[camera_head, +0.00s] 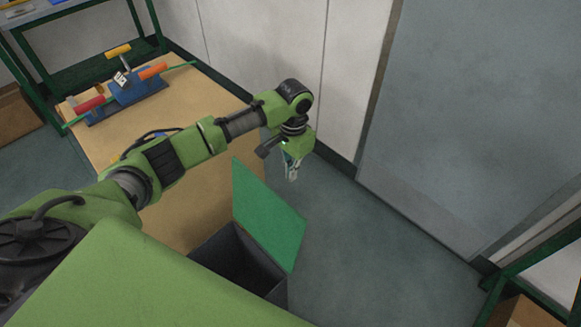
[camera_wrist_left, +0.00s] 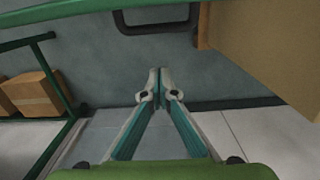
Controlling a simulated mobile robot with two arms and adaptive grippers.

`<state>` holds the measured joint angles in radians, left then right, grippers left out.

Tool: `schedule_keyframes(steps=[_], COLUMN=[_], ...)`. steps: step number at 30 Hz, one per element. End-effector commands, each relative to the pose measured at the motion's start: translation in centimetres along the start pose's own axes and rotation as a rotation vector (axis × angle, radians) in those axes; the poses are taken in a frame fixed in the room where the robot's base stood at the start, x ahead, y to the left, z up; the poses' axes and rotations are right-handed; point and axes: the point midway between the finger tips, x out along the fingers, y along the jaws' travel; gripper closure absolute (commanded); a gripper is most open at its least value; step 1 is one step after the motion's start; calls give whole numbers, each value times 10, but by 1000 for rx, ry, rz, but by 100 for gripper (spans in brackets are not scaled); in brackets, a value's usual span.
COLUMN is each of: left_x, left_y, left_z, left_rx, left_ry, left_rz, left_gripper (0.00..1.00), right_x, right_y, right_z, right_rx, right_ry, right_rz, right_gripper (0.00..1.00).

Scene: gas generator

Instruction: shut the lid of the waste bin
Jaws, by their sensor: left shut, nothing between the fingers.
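The waste bin (camera_head: 274,291) is a dark grey box on the floor, low in the head view, partly hidden by my green body. Its green lid (camera_head: 268,217) stands raised at the bin's far edge, and the bin's dark inside shows. My left gripper (camera_head: 291,178) is beyond the lid, pointing down and apart from it in the picture. In the left wrist view its fingertips (camera_wrist_left: 158,72) meet with nothing between them. A green edge with a dark loop (camera_wrist_left: 155,28) crosses the top there; I cannot tell if it is the lid. My right gripper is out of view.
A wooden table (camera_head: 190,110) with a blue clamp-like device (camera_head: 137,88) stands left of the bin. A pale wall and a grey door (camera_head: 470,110) lie behind. A green rack with a cardboard box (camera_head: 524,313) is at right. The floor right of the bin is clear.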

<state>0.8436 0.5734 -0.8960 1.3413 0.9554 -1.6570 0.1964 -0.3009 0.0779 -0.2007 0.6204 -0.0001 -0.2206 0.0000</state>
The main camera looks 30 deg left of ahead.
Motion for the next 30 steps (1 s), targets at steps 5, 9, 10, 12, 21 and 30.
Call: schedule_keyframes(steps=[5,9,10,12,21,30], left_x=[41,48,46,44,41,41], left_y=[1,-2,-1,-1,0,0], left_z=[1,10,15,23,38,38], left_rx=[1,2,3,2,2,2], left_ry=[-4,1,1,0,0,1], left_rz=[0,-3,-3,-2,-1,-1], left_gripper=[100,100,100,100,100,100], right_x=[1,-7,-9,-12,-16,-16], right_y=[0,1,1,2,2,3], right_z=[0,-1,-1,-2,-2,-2], right_rx=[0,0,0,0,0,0], right_ry=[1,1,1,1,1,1], right_rz=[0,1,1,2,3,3], right_gripper=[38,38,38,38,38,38])
